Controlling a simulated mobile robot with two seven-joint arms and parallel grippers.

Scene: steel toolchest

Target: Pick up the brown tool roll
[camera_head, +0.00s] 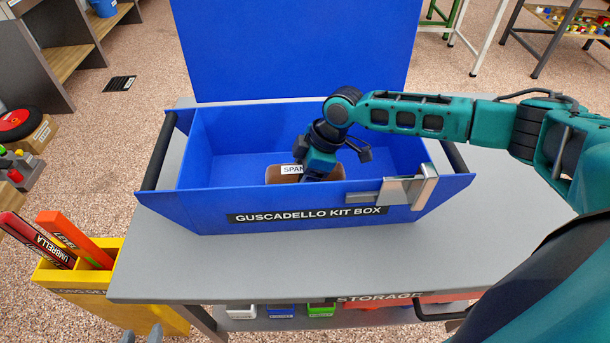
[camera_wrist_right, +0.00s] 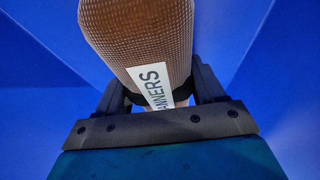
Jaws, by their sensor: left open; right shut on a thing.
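The brown tool roll (camera_head: 284,179) is inside the blue kit box (camera_head: 210,203), partly hidden by the box's front wall and my right gripper (camera_head: 317,168). Its white label, partly covered, starts "SPAN" in the head view. In the right wrist view, the roll (camera_wrist_right: 140,40) has a woven brown surface and a label ending "ANNERS". My right gripper's fingers (camera_wrist_right: 160,90) are on either side of it, shut on it. I cannot tell whether the roll touches the box floor. My left gripper (camera_head: 141,336) is open and empty at the bottom edge, with only its fingertips showing.
The box's blue lid (camera_head: 295,50) stands open behind it. A metal latch (camera_head: 402,190) is on the front wall. The grey worktop (camera_head: 270,260) is clear in front.

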